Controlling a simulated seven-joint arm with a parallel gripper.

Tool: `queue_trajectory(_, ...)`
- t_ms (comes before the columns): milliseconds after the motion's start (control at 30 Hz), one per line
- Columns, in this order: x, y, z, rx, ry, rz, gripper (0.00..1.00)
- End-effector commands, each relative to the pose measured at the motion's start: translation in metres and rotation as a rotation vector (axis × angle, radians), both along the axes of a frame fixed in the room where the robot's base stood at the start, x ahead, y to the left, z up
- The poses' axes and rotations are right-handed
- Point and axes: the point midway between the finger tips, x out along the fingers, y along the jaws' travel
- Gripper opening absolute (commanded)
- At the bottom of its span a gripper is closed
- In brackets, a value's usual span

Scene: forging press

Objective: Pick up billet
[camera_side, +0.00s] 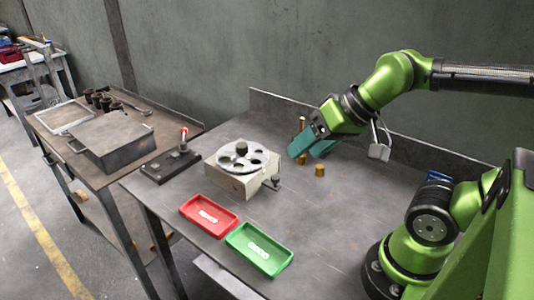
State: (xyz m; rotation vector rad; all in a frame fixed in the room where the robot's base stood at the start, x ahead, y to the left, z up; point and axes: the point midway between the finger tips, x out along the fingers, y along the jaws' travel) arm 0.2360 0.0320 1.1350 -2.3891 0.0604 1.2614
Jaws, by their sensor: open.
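A short brass-coloured cylinder, which looks like a billet (320,170), stands upright on the metal table. A taller brass-coloured cylinder (301,123) shows behind my gripper, its lower part hidden. Another small brass-coloured piece (301,158) shows partly below the teal fingers. My gripper (305,152) is open, with its teal fingers pointing down and to the left. It appears above the table, up and left of the short cylinder in the picture. I see nothing held between the fingers.
A round plate with holes sits on a block fixture (229,184) left of my gripper. A red tray (190,206) and a green tray (240,263) lie in front. A black base with a red-topped lever (184,134) stands farther left.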

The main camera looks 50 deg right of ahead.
Motion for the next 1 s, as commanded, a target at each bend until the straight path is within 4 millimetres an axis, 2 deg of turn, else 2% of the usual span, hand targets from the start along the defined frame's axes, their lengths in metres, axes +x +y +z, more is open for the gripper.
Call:
queue_trajectory(167, 0.017, -0.027, -0.016, 0.003, 0.097, -0.099, 0.57)
queue_trajectory(267, 0.037, -0.060, -0.024, -0.027, 0.185, -0.145, 0.57)
queue_trajectory(400, 0.062, -0.119, -0.039, -0.107, 0.321, -0.107, 0.57)
queue_trajectory(500, 0.073, -0.165, -0.052, -0.162, 0.419, -0.027, 0.57)
queue_trajectory(600, 0.078, -0.208, -0.067, -0.210, 0.506, 0.093, 0.57)
queue_trajectory(700, 0.079, -0.241, -0.076, -0.253, 0.564, 0.240, 0.57)
queue_trajectory(833, 0.083, -0.253, -0.070, -0.312, 0.573, 0.411, 0.57)
queue_trajectory(1000, 0.081, -0.251, -0.070, -0.335, 0.569, 0.520, 0.57)
